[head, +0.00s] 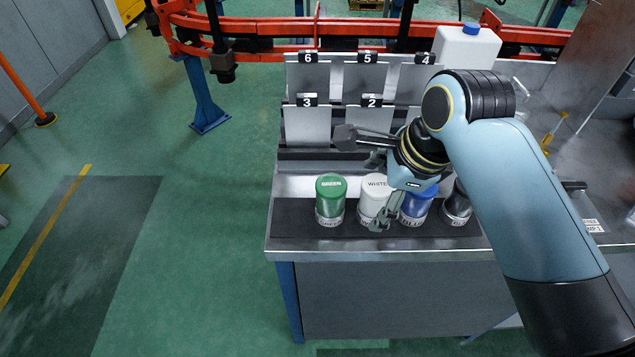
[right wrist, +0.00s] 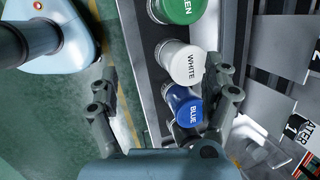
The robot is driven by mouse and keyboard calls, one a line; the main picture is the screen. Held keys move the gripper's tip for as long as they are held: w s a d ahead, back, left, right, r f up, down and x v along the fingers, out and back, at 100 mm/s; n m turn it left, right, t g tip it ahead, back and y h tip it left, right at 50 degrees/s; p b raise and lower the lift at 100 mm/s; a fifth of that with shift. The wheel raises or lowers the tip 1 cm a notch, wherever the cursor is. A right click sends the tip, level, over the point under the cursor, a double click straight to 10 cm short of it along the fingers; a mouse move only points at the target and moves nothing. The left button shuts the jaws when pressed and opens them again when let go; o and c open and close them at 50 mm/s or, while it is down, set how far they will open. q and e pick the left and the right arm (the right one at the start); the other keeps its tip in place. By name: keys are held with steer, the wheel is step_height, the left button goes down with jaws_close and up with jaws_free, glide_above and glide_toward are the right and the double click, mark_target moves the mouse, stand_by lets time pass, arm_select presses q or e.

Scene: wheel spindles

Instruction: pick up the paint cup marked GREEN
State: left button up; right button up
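The green paint cup (head: 330,201) stands upright at the left end of a row of cups on the bench. Its lid reads GREEN. In the right wrist view the green cup (right wrist: 183,8) is at the top, cut off by the edge. My right gripper (head: 379,188) is open and empty near the white and blue cups, to the right of the green cup. Its two fingers spread apart in the right wrist view (right wrist: 162,88), with the white cup (right wrist: 180,62) and blue cup (right wrist: 184,103) between or below them. My left gripper is not in view.
The white cup (head: 373,198), blue cup (head: 416,207) and a black cup (head: 457,205) stand on a dark mat (head: 292,218). Numbered panels (head: 307,124) rise behind them. A white canister (head: 467,46) with a blue cap stands at the back. The mat left of the green cup is clear.

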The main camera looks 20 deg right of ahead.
mark_target(333, 184)
steer(key=w+a+m, duration=0.1)
steer(key=m, duration=0.1)
steer(key=w+a+m, duration=0.1)
steer(key=w+m, duration=0.1)
steer(key=w+a+m+y, duration=0.1)
steer(key=w+m, duration=0.1)
steer(key=m, duration=0.1)
steer(key=shift+a+r, duration=0.35)
steer(key=shift+a, duration=0.05)
steer(key=x, duration=0.5)
steer(key=shift+w+a+r, duration=0.1)
steer(key=shift+w, duration=0.05)
steer(key=x, duration=0.5)
steer(key=shift+a+f, duration=0.15)
steer(key=shift+f, duration=0.3)
steer(key=c, duration=1.5)
steer(key=shift+r, duration=0.1)
steer(key=shift+c, duration=0.2)
